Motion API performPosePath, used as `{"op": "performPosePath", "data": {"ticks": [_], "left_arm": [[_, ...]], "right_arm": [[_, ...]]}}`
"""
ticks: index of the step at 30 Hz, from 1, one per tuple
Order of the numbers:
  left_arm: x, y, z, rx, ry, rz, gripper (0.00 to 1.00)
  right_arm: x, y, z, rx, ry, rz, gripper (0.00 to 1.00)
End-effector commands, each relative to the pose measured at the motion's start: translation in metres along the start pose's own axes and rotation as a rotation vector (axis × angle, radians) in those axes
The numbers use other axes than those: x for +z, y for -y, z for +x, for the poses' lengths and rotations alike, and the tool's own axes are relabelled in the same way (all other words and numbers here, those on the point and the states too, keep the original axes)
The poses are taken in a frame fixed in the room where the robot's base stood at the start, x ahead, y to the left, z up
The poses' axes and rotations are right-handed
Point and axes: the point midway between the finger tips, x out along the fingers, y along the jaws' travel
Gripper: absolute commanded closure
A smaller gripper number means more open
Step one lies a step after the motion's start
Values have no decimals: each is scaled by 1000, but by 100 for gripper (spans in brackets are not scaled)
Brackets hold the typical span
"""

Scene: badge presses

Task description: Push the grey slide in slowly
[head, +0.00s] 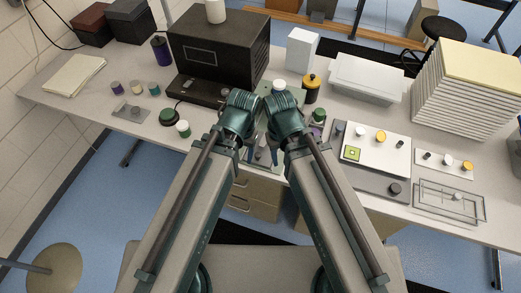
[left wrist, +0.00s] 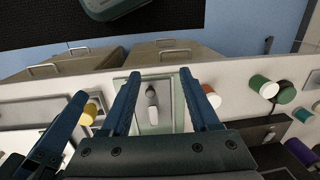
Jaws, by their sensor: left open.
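In the left wrist view, a small grey slide (left wrist: 152,97) stands upright on a pale plate (left wrist: 165,122) with a greenish rim near the table's front edge. My left gripper (left wrist: 159,73) is open. Its two blue fingers appear on either side of the slide, with clear gaps; I cannot tell the height of the fingers above the plate. In the head view my left gripper (head: 260,153) is small and partly covered by my wrists. A blue finger at the left of the wrist view seems to be my right gripper (left wrist: 80,98); its opening cannot be judged.
A dark press (head: 222,50) stands behind my left arm. A white panel with knobs (head: 375,165) lies to the right. Drawers (head: 250,195) sit under the table's front edge.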

Motion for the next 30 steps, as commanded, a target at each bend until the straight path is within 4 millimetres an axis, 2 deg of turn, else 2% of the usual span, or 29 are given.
{"op": "performPosePath", "data": {"ticks": [9,13,19,30], "left_arm": [[-17,58,0,49,-51,-147,38],[-32,80,-2,67,-79,-129,38],[-58,63,-5,71,-91,125,38],[-92,-1,-12,64,-82,649,38]], "right_arm": [[0,0,-6,0,0,0,50],[0,-1,-8,0,0,0,50],[0,-1,-8,0,0,0,50],[0,-1,-8,0,0,0,50]]}}
